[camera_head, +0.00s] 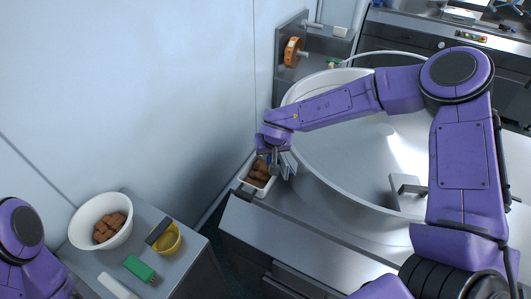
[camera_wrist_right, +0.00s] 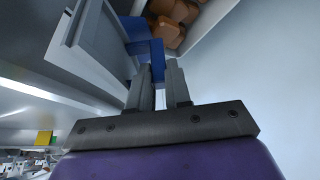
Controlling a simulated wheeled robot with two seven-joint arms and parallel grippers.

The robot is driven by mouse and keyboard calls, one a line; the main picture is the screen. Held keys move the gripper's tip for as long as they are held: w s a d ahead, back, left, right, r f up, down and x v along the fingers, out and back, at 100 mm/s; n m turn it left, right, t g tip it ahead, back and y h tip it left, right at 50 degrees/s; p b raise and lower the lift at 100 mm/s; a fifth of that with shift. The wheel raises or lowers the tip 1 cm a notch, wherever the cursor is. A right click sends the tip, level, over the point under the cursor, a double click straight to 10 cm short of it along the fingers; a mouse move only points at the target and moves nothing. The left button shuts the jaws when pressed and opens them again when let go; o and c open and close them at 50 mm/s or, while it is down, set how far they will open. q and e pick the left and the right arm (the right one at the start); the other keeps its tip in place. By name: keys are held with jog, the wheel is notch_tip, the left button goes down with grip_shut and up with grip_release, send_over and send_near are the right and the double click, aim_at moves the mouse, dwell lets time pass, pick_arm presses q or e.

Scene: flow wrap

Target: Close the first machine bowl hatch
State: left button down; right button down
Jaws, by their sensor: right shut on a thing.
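The first machine's large round white bowl (camera_head: 345,160) takes up the middle right of the head view. A small grey hatch panel (camera_head: 289,163) is at its left side, close to my right gripper (camera_head: 272,168). In the right wrist view the hatch panel (camera_wrist_right: 100,42) stands at an angle to the wall, with a blue handle (camera_wrist_right: 150,48) on it. My right gripper (camera_wrist_right: 160,85) is shut on the blue handle. Only a purple link of my left arm shows at the lower left; its gripper is outside the view.
A white container of brown chunks (camera_head: 246,183) sits beside the hatch, under my right gripper; its chunks (camera_wrist_right: 175,12) show in the wrist view. A side table (camera_head: 185,250) at lower left holds a white bowl (camera_head: 82,232), a yellow cup (camera_head: 170,245) and a green block (camera_head: 139,268).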

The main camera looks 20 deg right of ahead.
pick_arm(q)
jog(key=shift+d+f, duration=0.15)
pick_arm(e)
jog(key=shift+s+d+f+g, duration=0.15)
jog(key=shift+s+d+f, duration=0.2)
jog(key=shift+f, duration=0.25)
jog(key=shift+s+d+f+g, duration=0.15)
jog(key=shift+s+d+f, duration=0.1)
jog(key=shift+s+f, duration=0.25)
jog(key=c, duration=1.1)
grip_release()
jog(key=shift+f, duration=0.1)
jog(key=shift+w+d+f, duration=0.4)
jog(key=shift+w+d, duration=0.15)
jog(key=shift+w, duration=0.55)
jog(key=shift+a, duration=0.2)
jog(key=shift+s+a+r, duration=0.3)
jog(key=shift+s+r, duration=0.05)
jog(key=shift+r, duration=0.15)
pick_arm(q)
jog(key=shift+w+d+f+b, duration=0.45)
jog(key=shift+d+b, duration=0.05)
pick_arm(e)
jog(key=v, duration=1)
